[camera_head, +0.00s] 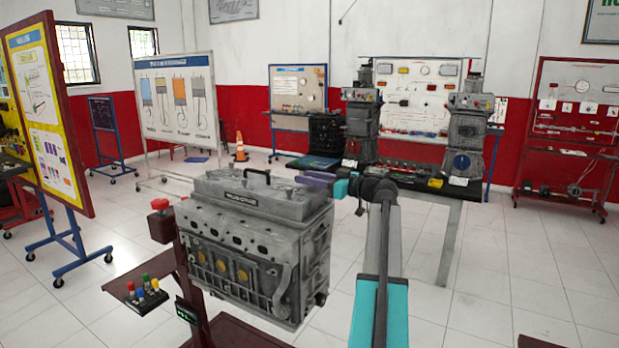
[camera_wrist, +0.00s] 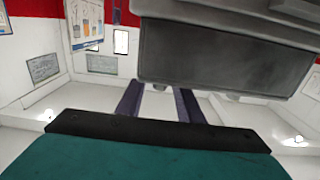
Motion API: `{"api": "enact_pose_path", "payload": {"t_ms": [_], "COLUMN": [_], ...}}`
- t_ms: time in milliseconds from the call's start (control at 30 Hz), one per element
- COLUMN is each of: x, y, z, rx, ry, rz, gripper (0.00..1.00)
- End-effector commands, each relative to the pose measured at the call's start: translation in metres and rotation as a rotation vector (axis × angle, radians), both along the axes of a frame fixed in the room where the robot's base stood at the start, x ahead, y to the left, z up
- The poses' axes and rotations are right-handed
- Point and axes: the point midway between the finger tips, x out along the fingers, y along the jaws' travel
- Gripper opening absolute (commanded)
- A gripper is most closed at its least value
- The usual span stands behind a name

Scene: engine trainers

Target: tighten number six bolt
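The grey engine block (camera_head: 250,245) stands on a dark red stand in the middle of the head view. A flat cover with a black handle (camera_head: 257,174) lies on its top. Several bolt heads show along its side, but they are too small to number, so I cannot tell which is number six. My gripper (camera_head: 316,180), with purple fingers, is at the right end of the engine's top; contact cannot be told. In the wrist view my gripper (camera_wrist: 158,102) has its fingers apart with floor showing between them. A grey engine part (camera_wrist: 215,55) fills the upper right there.
A small tray with coloured knobs (camera_head: 140,297) and a red button (camera_head: 159,204) on a post are left of the engine. Engine trainers (camera_head: 465,140) stand behind, with display boards (camera_head: 178,98) along the walls. Tiled floor (camera_head: 500,270) at right is mostly clear.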

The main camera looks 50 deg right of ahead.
Motion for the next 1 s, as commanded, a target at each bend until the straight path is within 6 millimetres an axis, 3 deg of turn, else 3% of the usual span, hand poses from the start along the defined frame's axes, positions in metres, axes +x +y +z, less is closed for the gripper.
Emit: {"api": "enact_pose_path", "payload": {"t_ms": [267,467,500,1000], "x": [0.0005,0.0002,0.0001,-0.0011], "y": [-0.0001,-0.0004,-0.0003,0.0016], "z": [-0.0001,0.0000,0.0000,-0.0024], "rx": [0.000,0.000,0.000,-0.002], "ry": [0.000,0.000,0.000,0.000], "rz": [-0.001,-0.001,-0.001,-0.067], "gripper": [0.34,0.02,0.00,0.00]}}
